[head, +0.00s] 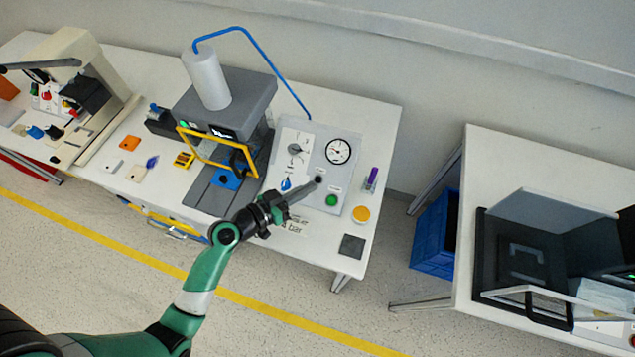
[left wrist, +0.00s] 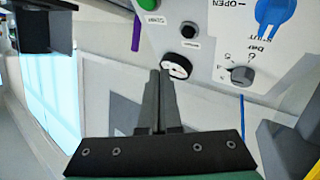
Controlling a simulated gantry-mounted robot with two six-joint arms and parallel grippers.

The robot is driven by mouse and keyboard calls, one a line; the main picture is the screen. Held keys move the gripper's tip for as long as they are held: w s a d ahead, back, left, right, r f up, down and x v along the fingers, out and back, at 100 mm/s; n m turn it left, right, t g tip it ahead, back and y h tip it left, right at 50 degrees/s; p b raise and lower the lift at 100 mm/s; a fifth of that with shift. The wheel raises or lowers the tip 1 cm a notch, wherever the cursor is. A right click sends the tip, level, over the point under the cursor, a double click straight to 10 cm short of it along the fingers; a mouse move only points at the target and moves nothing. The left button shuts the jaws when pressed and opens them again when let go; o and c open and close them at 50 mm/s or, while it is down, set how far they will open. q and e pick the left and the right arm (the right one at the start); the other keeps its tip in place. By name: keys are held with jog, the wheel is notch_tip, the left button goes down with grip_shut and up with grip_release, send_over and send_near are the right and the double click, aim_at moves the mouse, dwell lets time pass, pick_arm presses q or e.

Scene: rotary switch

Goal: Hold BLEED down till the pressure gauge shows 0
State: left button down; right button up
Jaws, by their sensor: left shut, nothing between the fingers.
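The light grey control panel (head: 313,150) stands on the white table. It carries a round white pressure gauge (head: 338,151), a small black button (head: 318,179) and a green button (head: 331,200). The black button also shows in the left wrist view (left wrist: 188,30); the label beside it is too small to read. My left gripper (head: 314,184) is shut and empty, its tips close to the black button in the head view; I cannot tell whether they touch it. In the left wrist view the fingers partly cover the gauge (left wrist: 178,66). Its needle cannot be read clearly.
A blue handle (head: 286,184) and a grey rotary knob (head: 295,148) sit left of the gauge on the panel. A grey press with a yellow frame (head: 205,145) stands further left. A purple marker (head: 372,176) and a yellow disc (head: 361,214) are to the right.

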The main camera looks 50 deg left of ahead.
aim_at(318, 180)
pick_arm(q)
jog(key=w+f+b, duration=0.1)
jog(key=w+a+f+b, duration=0.1)
jog(key=f, duration=0.1)
jog(key=shift+f+b, duration=0.15)
jog(key=shift+b, duration=0.2)
jog(key=shift+w+a+f+b, duration=0.2)
jog(key=shift+w+a+b, duration=0.05)
jog(key=shift+w+b, duration=0.15)
dwell(1.4)
jog(key=shift+w+a+f+b, duration=0.1)
jog(key=shift+w+f+b, duration=0.15)
jog(key=shift+f+b, duration=0.15)
jog(key=shift+w+a+f+b, duration=0.1)
jog(key=shift+w+f+b, duration=0.15)
jog(key=shift+b, duration=0.3)
dwell(0.4)
jog(key=shift+s, duration=0.1)
dwell(2.5)
jog(key=shift+s+d+r+p, duration=0.25)
jog(key=shift+s+r+p, duration=0.15)
jog(key=shift+r+p, duration=0.3)
